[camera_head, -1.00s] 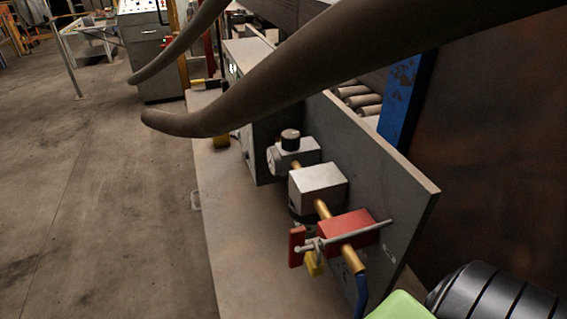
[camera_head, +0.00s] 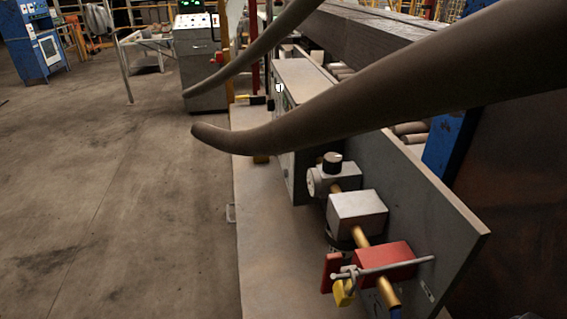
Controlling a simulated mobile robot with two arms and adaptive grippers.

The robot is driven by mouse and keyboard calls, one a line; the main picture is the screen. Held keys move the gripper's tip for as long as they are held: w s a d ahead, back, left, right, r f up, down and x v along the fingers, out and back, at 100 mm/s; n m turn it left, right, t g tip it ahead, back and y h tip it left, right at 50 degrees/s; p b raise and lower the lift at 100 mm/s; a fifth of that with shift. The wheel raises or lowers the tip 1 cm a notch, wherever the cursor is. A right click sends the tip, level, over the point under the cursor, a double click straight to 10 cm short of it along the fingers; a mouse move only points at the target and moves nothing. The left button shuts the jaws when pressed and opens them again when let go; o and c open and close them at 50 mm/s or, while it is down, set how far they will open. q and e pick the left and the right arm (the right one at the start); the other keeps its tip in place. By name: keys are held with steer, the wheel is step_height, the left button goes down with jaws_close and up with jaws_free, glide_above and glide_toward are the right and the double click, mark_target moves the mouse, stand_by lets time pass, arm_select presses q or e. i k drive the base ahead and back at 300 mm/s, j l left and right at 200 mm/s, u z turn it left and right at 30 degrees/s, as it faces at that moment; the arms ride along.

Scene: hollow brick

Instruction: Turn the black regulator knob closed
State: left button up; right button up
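In front is a red valve block (camera_head: 385,262) with a metal rod and a yellow padlock (camera_head: 344,292). Neither of my grippers shows in the head view.
The thick brown curved pipe (camera_head: 370,105) crosses above the regulator, with a second one (camera_head: 262,55) behind. A grey upright panel (camera_head: 425,205) stands behind the valves on a long ledge (camera_head: 262,215). Open concrete floor (camera_head: 110,190) lies to the left. A control cabinet (camera_head: 200,60) stands farther back.

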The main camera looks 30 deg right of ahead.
mark_target(332, 162)
steer(key=z, duration=1.35)
